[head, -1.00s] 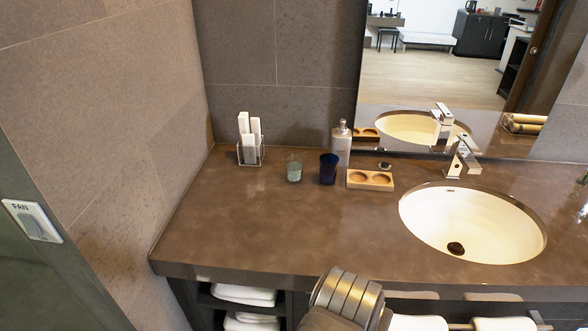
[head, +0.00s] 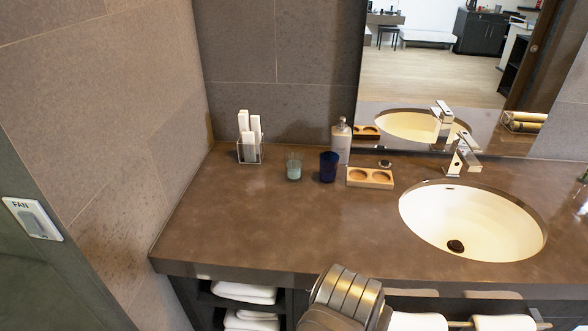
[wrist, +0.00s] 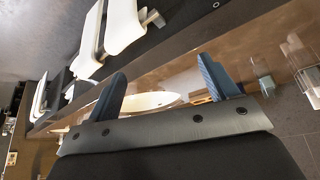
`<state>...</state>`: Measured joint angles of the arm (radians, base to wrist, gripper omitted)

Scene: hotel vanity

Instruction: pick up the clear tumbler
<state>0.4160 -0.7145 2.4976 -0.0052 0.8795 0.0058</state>
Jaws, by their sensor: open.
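The clear tumbler (head: 294,167), slightly greenish, stands upright on the brown vanity counter (head: 260,225) near the back wall. A dark blue tumbler (head: 328,168) stands just to its right, apart from it. My gripper (wrist: 160,72) shows in the wrist view with its two blue fingers spread apart and nothing between them. In the head view only part of my arm shows at the bottom, in front of the counter edge, well away from the tumbler. A clear glass-like shape shows near the right of the wrist view, but I cannot tell for sure what it is.
A soap dispenser (head: 341,142) and a wooden two-hole tray (head: 370,186) are to the right, then the sink (head: 480,215) and faucet (head: 462,153). The counter in front of the tumbler is clear.

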